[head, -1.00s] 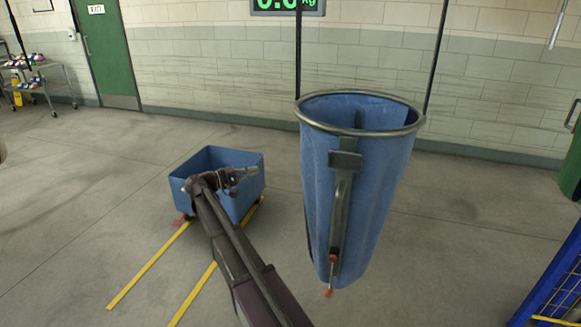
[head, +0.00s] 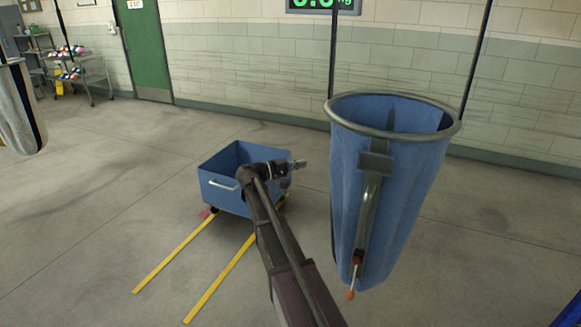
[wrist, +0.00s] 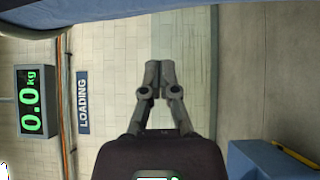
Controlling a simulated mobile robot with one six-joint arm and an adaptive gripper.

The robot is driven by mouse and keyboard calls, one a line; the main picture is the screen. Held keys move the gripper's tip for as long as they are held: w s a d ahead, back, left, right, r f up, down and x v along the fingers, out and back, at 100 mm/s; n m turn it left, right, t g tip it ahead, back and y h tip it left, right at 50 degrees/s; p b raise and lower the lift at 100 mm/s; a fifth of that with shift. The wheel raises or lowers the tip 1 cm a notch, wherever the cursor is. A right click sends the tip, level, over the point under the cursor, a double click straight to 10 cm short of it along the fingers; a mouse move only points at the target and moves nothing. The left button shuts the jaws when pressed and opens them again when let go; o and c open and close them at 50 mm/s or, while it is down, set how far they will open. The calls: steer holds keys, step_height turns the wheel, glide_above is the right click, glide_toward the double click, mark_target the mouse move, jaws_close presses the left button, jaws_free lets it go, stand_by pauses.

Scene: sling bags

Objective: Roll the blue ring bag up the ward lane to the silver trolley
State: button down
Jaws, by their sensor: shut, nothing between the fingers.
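The blue ring bag (head: 385,200) hangs from dark uprights right of centre in the head view, its metal ring open at the top. A handle bar with a red-tipped lever runs down its front. In the wrist view, blue fabric along the top edge (wrist: 110,10) appears to be this bag. My gripper (head: 302,164) is left of the bag, over the blue bin's right side, apart from the bag. It is shut and empty; its fingers meet in the wrist view (wrist: 152,72). A metal trolley (head: 80,80) carrying coloured bundles stands far left by the wall.
A blue wheeled bin (head: 225,190) stands on the floor between yellow lines (head: 175,255). A pale hanging bag (head: 18,110) is at the left edge. A green door (head: 145,50) and a 0.0 kg display (head: 322,5) are on the back wall. Floor left of the bin is clear.

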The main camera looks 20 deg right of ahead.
steer(key=s+d, duration=0.3)
steer(key=d, duration=0.2)
steer(key=shift+s+d, duration=0.15)
steer(key=shift+d, duration=0.05)
steer(key=shift+r, duration=0.1)
